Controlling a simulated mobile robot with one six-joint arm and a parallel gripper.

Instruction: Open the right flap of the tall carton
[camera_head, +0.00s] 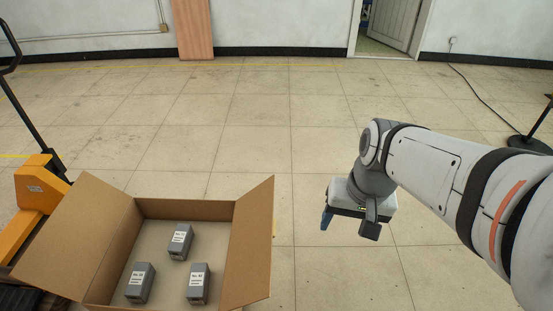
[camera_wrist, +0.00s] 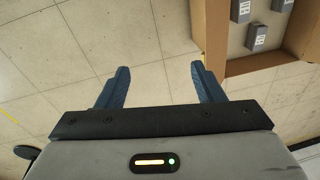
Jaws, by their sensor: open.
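The brown carton (camera_head: 185,208) stands at the lower left of the head view with its top open. Its right flap (camera_head: 250,245) stands up from the right edge and leans outward to the right. The left flap (camera_head: 75,230) is spread outward. My gripper (camera_head: 347,226) is open and empty, to the right of the right flap and apart from it, over bare floor. In the wrist view the open jaws (camera_wrist: 160,70) have only floor between them. The carton (camera_wrist: 268,64) is at the upper right there, and a tan flap (camera_wrist: 210,32) lies just beyond the right finger.
Grey labelled boxes (camera_head: 180,243) sit inside the carton. An orange pallet jack (camera_head: 35,195) stands to its left. A black stand base (camera_head: 530,144) with a cable is at the far right. The floor right of the carton is clear.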

